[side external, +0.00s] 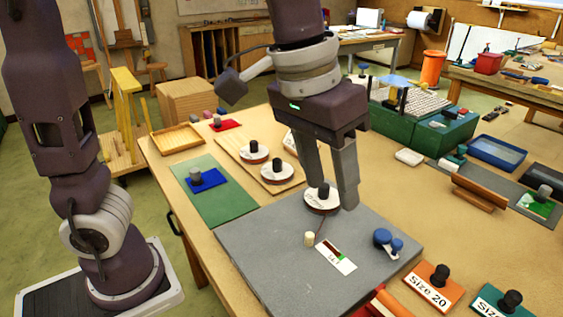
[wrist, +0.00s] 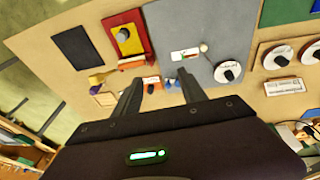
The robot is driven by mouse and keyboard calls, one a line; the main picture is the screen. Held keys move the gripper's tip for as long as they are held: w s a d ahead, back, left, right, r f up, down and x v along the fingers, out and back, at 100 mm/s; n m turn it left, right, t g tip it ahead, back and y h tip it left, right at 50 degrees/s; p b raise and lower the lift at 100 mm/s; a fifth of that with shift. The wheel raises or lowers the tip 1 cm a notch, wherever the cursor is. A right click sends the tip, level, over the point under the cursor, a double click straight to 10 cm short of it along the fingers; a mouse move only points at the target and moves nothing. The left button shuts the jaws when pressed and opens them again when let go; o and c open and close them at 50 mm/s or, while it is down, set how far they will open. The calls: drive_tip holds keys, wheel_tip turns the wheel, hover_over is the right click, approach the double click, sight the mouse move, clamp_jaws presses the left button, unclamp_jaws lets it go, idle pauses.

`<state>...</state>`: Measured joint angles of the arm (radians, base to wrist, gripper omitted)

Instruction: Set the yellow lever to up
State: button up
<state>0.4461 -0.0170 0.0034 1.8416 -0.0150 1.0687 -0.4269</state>
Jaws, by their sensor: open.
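A pale yellow round knob (side external: 309,239), apparently the yellow lever's end, stands on the grey board (side external: 260,245) beside a white label with a dark and red strip (side external: 335,257). The knob also shows in the wrist view (wrist: 204,48), at the right end of the label (wrist: 184,54). Whether it stands up or down I cannot tell. My gripper (side external: 335,196) is open and empty, fingers pointing down, above the board and behind the knob in the side view. In the wrist view its fingertips (wrist: 160,78) are apart, with the knob to their upper right.
A white dial with a black knob (side external: 321,199) is close to my fingers in the side view. A blue knobbed piece (side external: 386,241) sits on the board right of the label. Orange (side external: 437,287) and teal (side external: 505,301) labelled plates lie at the front right. Two more dials stand behind left.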

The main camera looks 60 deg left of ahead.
drive_tip(key=s+a+t, duration=0.1)
drive_tip(key=s+a, duration=0.2)
drive_tip(key=a, duration=0.2)
drive_tip(key=shift+s+a+r, duration=0.2)
drive_tip(key=shift+s+a, duration=0.1)
drive_tip(key=shift+a, duration=0.05)
